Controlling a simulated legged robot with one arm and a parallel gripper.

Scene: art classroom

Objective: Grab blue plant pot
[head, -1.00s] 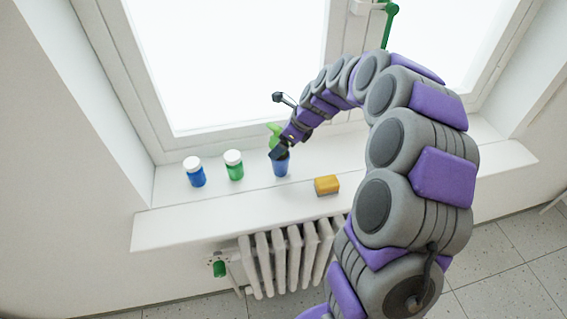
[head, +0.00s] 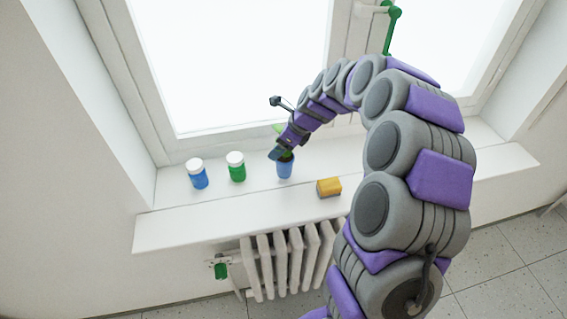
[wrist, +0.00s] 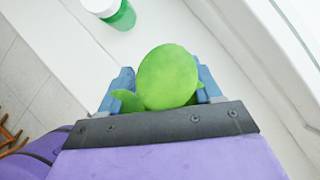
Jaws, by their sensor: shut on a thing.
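The blue plant pot (head: 285,169) stands upright on the white windowsill in the head view, a green leaf showing above it. My gripper (head: 282,154) reaches down to its top and is shut on it. In the wrist view, the plant's round green leaf (wrist: 168,76) fills the space between the two blue-grey fingers of my gripper (wrist: 163,88). The leaves hide the pot there, so the finger contact cannot be seen.
A green jar (head: 237,172) and a blue jar (head: 198,178), both white-lidded, stand left of the pot. A yellow-orange sponge (head: 329,187) lies to its right, near the sill's front edge. The window is behind; a radiator (head: 285,262) is below.

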